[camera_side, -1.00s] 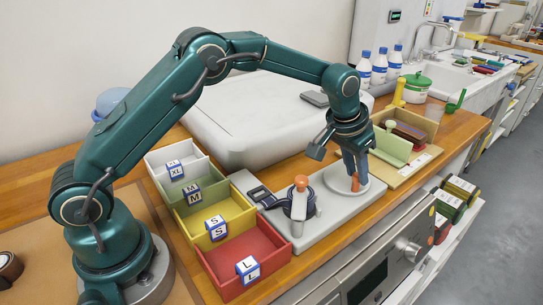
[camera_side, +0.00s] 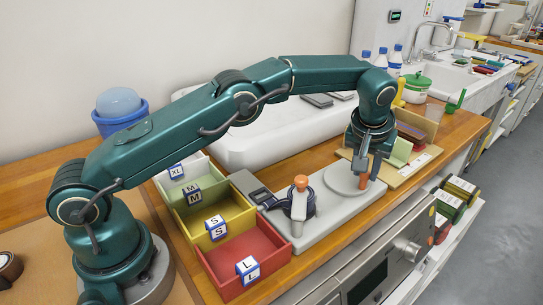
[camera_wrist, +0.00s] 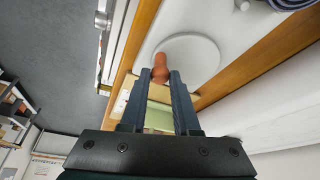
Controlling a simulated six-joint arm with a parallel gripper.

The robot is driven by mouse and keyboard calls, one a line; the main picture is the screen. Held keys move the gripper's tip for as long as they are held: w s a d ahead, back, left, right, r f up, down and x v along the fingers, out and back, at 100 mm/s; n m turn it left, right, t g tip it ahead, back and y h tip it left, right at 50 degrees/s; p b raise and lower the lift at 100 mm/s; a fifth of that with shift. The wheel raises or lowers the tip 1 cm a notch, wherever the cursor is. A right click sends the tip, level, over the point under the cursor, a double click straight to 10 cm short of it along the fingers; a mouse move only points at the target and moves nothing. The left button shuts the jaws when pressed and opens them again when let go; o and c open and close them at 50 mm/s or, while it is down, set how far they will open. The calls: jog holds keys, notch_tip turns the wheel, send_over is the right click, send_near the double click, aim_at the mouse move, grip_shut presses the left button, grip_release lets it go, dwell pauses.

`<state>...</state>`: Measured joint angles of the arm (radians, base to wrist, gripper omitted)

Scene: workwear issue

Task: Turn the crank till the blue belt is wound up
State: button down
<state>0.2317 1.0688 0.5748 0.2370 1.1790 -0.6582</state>
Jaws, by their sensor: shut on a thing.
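A grey base plate (camera_side: 327,211) lies on the counter. At its right end is the crank, a pale round disc (camera_side: 343,183) with an upright orange handle (camera_side: 364,181) near its rim. My gripper (camera_side: 366,171) is shut on the handle from above. In the wrist view, the orange handle (camera_wrist: 160,66) shows between my two fingertips, over the disc (camera_wrist: 190,55). The dark blue belt (camera_side: 300,208) is coiled around an orange-topped post at the plate's left part. Its dark end with a buckle (camera_side: 259,196) sticks out to the left.
Open bins stand left of the plate: red (camera_side: 229,268), yellow (camera_side: 238,216), green and whitish, with lettered cubes. A beige tray (camera_side: 401,174) with a green divider is close behind the crank. A large white rounded body (camera_side: 245,145) fills the back. The counter's front edge is near.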

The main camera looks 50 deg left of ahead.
dwell(0.5)
jog(key=c, duration=0.7)
grip_release()
jog(key=shift+o, duration=0.2)
jog(key=v, duration=0.5)
jog(key=shift+r, duration=0.1)
